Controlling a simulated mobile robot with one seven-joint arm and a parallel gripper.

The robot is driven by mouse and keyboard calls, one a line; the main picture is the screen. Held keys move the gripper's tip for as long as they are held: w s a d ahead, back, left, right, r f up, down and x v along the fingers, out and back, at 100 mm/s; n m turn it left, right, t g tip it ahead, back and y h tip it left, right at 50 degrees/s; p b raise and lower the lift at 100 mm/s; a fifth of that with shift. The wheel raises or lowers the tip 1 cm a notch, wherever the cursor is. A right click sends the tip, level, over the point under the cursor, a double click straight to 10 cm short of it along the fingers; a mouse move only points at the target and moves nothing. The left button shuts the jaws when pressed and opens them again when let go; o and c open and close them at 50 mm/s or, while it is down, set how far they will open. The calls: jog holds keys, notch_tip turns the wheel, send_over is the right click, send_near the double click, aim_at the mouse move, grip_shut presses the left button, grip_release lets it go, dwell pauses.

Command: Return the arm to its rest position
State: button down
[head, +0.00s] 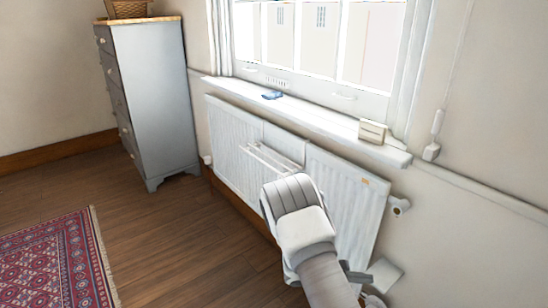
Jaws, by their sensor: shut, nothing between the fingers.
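My arm (302,228) comes up from the bottom edge, right of centre, with a ribbed white shell at its upper end. It stands in front of the white radiator (235,150) and covers part of its lower middle. I cannot make out my gripper's fingers. A small dark piece and pale parts show beside the arm at the lower right, but I cannot tell what they are.
A white rail (270,160) juts from the radiator near my arm. The windowsill (312,118) above holds a blue item (272,95) and a cream block (372,132). A grey dresser (158,100) stands left. Wooden floor (170,240) is clear beside a red rug (55,265).

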jog(key=s+a+r+m+g+y, duration=0.1)
jog(key=s+a+r+m+y, duration=0.3)
jog(key=r, duration=0.7)
jog(key=s+d+r+m+g+y, duration=0.1)
jog(key=s+r+m+g+y, duration=0.15)
jog(key=s+r+m, duration=0.65)
jog(key=s+a+r+m+t+y, duration=0.1)
jog(key=s+a+r+t+y, duration=0.7)
jog(key=s+r, duration=0.6)
notch_tip(320, 180, up, 27)
jog(key=w+a+g+h+p, duration=0.1)
jog(key=p, duration=2.5)
jog(key=shift+w+a+r, duration=0.15)
jog(key=shift+w, duration=0.1)
